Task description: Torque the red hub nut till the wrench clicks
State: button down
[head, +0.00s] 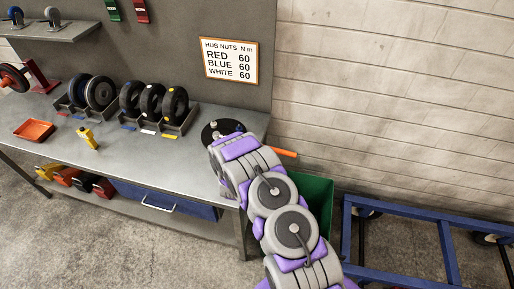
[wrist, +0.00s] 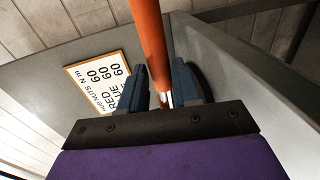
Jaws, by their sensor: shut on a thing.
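An orange-handled tool, which looks like the wrench (wrist: 152,45), stands between the jaws of my gripper (wrist: 164,88) in the wrist view. The gripper is shut on it, near a bright metal part of its shaft. In the head view the orange handle (head: 284,152) sticks out to the right from behind my purple and grey arm. A dark round plate (head: 217,131) with small grey parts on it lies at the bench's right end, just beyond my arm. My arm hides the gripper and part of the plate there. I cannot make out the red hub nut.
The sign (head: 230,61) reads red, blue and white 60 N m. Wheels stand in holders (head: 178,127) on the grey bench (head: 140,150), with a yellow object (head: 88,139) and orange tray (head: 34,131). A green bin (head: 316,200) and blue cart frame (head: 400,205) are at right.

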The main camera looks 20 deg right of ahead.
jog(key=shift+s, duration=0.1)
dwell(0.3)
jog(key=shift+s+a+m+g+h+p, duration=0.3)
jog(key=shift+s+a+m+g+h, duration=0.2)
jog(key=shift+s+a+m+h, duration=0.15)
jog(key=shift+w+a, duration=0.1)
jog(key=shift+s+a+f+m+g+h, duration=0.1)
jog(key=shift+s+a+m+g+h, duration=0.4)
jog(key=shift+a, duration=0.25)
jog(key=shift+s+a+m+h+p, duration=0.25)
jog(key=shift+a+p, duration=0.05)
jog(key=shift+a, duration=0.2)
jog(key=shift+d, duration=0.1)
dwell(0.3)
